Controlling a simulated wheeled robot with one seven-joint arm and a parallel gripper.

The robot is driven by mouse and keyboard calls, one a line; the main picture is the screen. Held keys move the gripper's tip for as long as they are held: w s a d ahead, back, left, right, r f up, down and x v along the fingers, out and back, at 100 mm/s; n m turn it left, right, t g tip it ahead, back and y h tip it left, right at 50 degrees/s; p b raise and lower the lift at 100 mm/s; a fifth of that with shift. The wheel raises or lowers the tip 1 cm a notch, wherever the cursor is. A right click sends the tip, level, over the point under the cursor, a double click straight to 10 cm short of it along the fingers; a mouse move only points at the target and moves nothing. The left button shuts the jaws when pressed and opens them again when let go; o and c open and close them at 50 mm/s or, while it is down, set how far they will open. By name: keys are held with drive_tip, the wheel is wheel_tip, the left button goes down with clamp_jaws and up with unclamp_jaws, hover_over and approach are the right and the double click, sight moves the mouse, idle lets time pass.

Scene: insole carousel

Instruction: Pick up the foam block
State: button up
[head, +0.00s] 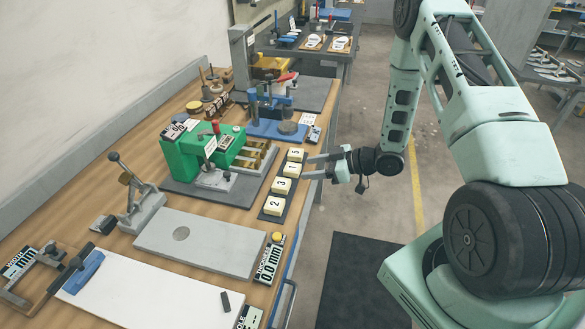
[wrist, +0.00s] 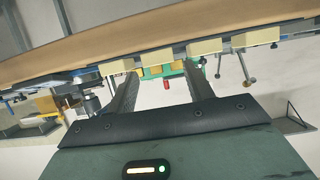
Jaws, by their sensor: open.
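Several cream numbered blocks, which look like the foam blocks, sit in a row on a dark strip (head: 263,217) along the bench's right edge. They are block 5 (head: 295,155), block 1 (head: 290,169), block 3 (head: 281,185) and block 2 (head: 274,205). The pictures do not show which is meant. My gripper (head: 307,168) is open and empty at the bench edge, its fingers pointing left towards blocks 5 and 1. In the wrist view, one cream block (wrist: 157,57) shows beyond the gap between my fingers (wrist: 163,80). I see no contact.
A green fixture (head: 185,155) on a grey plate stands left of the blocks. A blue press (head: 275,128) stands behind them. A grey plate (head: 200,240) and a thickness gauge (head: 269,262) lie in front. Open floor (head: 370,205) lies right of the bench (head: 75,212).

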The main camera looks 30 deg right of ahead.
sight(290, 167)
drive_tip(key=x, duration=0.1)
drive_tip(key=p+x, duration=0.1)
drive_tip(key=x, duration=0.1)
drive_tip(key=p+x, duration=0.1)
drive_tip(key=x, duration=0.1)
drive_tip(key=shift+w+r, duration=0.2)
drive_tip(key=shift+r, duration=0.15)
drive_tip(key=c, duration=0.7)
drive_tip(key=shift+r, duration=0.15)
